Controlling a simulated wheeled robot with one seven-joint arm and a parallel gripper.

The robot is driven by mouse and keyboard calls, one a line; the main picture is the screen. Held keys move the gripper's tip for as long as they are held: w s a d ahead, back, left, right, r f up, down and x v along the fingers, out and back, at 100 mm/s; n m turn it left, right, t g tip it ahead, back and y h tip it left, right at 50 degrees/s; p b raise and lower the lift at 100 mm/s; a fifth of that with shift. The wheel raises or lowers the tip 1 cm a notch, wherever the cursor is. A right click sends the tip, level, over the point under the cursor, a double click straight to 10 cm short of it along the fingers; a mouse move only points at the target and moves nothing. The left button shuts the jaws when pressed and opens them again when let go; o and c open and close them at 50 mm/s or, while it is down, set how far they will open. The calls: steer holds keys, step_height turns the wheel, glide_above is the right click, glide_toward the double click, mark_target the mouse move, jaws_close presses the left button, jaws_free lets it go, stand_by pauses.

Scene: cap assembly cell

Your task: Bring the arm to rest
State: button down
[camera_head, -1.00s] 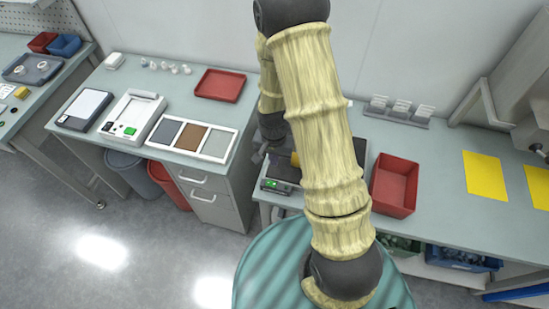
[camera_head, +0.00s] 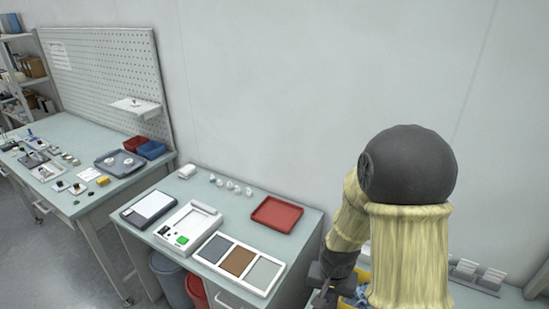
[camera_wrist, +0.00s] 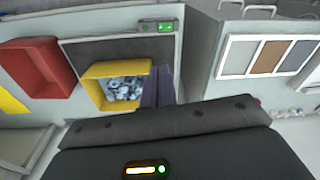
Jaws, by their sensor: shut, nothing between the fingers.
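My arm stands at the right of the head view, with pale yellow sleeves and a dark joint. My gripper (camera_head: 325,288) is low in the head view, partly cut off by the picture's edge and crowded by the arm. In the wrist view, its dark fingers (camera_wrist: 158,88) are together with nothing between them. They appear just beside a yellow bin (camera_wrist: 91,88) holding several grey parts. I cannot tell the height of the fingers above the bench.
The yellow bin is on a dark plate (camera_wrist: 110,48) with a green-lit display (camera_wrist: 157,27). A red bin (camera_wrist: 35,75) stands beside it. On the neighbouring bench are a red tray (camera_head: 277,214), a three-panel board (camera_head: 238,263) and a white device (camera_head: 188,228). A wall stands behind.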

steer(key=s+d+r+n+t, duration=0.1)
steer(key=s+r+n, duration=0.3)
steer(key=r, duration=0.6)
steer(key=s, duration=0.2)
steer(key=shift+s+d+r+t, duration=0.2)
steer(key=shift+s+d+t, duration=0.05)
steer(key=shift+s+t, duration=0.05)
stand_by(0.3)
